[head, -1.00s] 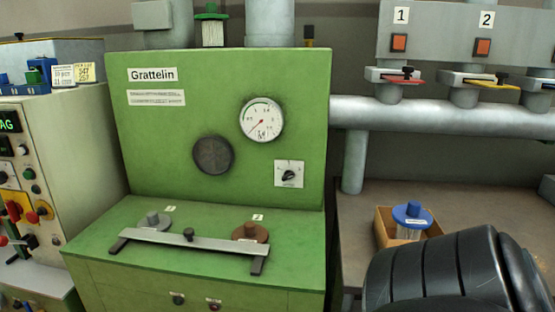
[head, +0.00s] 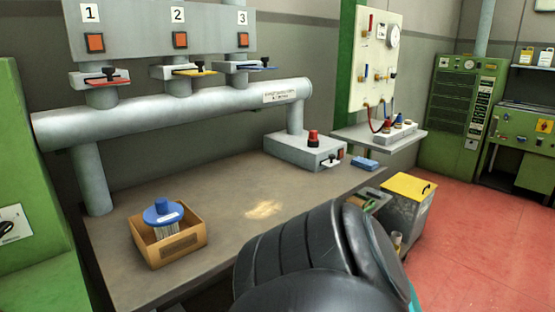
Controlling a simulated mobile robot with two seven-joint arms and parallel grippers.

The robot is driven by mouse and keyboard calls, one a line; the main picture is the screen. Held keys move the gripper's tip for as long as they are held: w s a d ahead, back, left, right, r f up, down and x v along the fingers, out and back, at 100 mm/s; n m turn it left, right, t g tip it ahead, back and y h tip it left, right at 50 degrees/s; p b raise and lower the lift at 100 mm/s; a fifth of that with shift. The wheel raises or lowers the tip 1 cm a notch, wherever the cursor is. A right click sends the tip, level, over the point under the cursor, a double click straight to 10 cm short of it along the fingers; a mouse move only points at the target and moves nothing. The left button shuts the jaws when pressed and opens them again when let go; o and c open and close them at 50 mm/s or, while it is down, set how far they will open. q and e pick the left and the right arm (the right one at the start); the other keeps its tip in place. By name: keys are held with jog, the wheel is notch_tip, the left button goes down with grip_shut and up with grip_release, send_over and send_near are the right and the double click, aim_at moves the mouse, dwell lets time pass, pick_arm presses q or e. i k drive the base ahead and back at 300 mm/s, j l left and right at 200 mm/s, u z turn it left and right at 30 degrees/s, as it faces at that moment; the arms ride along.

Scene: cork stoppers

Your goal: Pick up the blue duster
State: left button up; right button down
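A blue-topped object with pale bristle-like strands below, which looks like the blue duster (head: 163,213), stands upright in an open cardboard box (head: 152,253). The box sits on the left part of the grey-brown bench (head: 225,240) in the head view. The box walls hide the duster's lower end. Neither of my grippers is visible. A large black segmented part, apparently my own arm, fills the bottom middle and covers part of the bench front.
A large pipe (head: 180,112) with several valves runs above the bench's back. A grey box with a red knob (head: 306,152) and a small blue block (head: 365,163) are at the bench's right end. A yellow-lidded bin (head: 408,187) stands on the red floor. Green machinery borders the left.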

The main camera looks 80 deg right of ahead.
aim_at(369, 165)
jog(key=z, duration=3.2)
jog(key=i+l+u, duration=0.1)
jog(key=i+l, duration=0.25)
jog(key=i+l+u, duration=0.15)
jog(key=i+l, duration=0.2)
jog(key=i+l+u, duration=0.1)
jog(key=i+l, duration=0.3)
jog(key=i+l+u, duration=0.15)
jog(key=i+l, duration=0.2)
jog(key=i+l+u, duration=0.1)
jog(key=i+l, duration=0.2)
jog(key=l, duration=0.3)
jog(key=i+l+u, duration=0.1)
jog(key=i+l, duration=0.2)
jog(key=l, duration=0.2)
